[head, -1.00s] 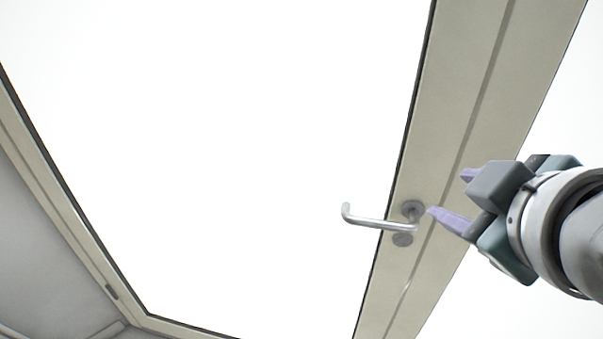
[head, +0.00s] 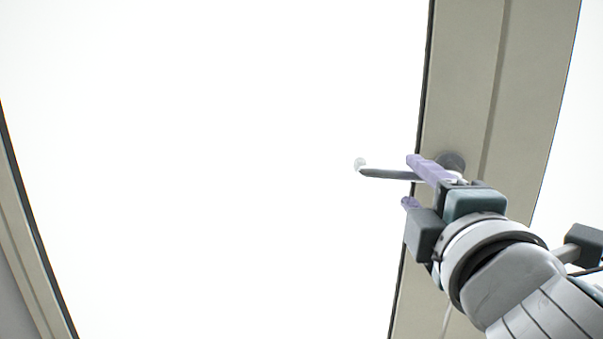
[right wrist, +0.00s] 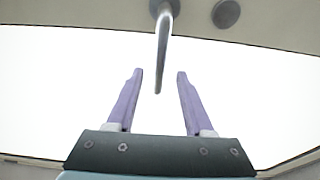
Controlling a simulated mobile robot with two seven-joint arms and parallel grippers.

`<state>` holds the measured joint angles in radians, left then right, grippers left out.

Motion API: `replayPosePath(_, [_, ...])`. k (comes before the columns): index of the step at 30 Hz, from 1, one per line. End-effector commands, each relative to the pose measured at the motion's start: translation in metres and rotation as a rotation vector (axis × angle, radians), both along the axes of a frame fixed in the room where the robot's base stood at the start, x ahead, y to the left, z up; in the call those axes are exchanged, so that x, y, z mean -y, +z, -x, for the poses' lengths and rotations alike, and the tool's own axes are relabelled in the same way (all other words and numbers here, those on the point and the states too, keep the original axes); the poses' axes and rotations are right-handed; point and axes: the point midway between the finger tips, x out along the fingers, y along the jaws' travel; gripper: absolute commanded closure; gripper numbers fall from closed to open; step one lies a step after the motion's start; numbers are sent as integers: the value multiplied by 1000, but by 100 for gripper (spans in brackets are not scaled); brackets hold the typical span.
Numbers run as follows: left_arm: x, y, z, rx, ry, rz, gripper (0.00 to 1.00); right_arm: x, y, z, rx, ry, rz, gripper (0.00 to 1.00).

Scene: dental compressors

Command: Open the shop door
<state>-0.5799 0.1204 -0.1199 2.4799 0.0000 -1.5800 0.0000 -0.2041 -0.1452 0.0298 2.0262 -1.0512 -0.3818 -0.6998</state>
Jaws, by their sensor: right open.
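The shop door has a large bright glass pane and a beige frame (head: 465,90). Its silver lever handle (head: 390,174) points left from a round rosette on the frame's right upright. My right gripper (head: 411,182) is open at the handle, and its purple upper finger covers part of the lever near the rosette. In the right wrist view the handle (right wrist: 162,45) reaches down between the two spread finger tips (right wrist: 160,73), with a gap visible on each side. Whether a finger touches it cannot be told. My left gripper is not in view.
A second round grey plate (right wrist: 226,13) sits beside the handle base in the right wrist view. The door's left frame edge (head: 30,240) shows at lower left. The area right of the upright is bright and blank.

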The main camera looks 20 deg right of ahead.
Motion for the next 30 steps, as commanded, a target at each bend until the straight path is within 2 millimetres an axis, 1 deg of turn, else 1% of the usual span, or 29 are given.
replayPosePath(1, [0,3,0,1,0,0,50,4,3,-10,3,0,2,48])
replayPosePath(6, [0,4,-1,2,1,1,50,17,2,-40,3,-1,0,48])
replayPosePath(9, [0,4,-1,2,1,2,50,23,2,-54,2,-1,-1,48])
replayPosePath(12, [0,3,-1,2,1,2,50,27,1,-64,1,-1,-2,48])
replayPosePath(17, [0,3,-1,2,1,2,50,30,1,-72,0,-1,-3,48])
replayPosePath(24, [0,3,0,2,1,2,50,30,0,-72,0,-1,-3,48])
replayPosePath(30, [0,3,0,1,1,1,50,30,0,-72,0,-1,-3,70])
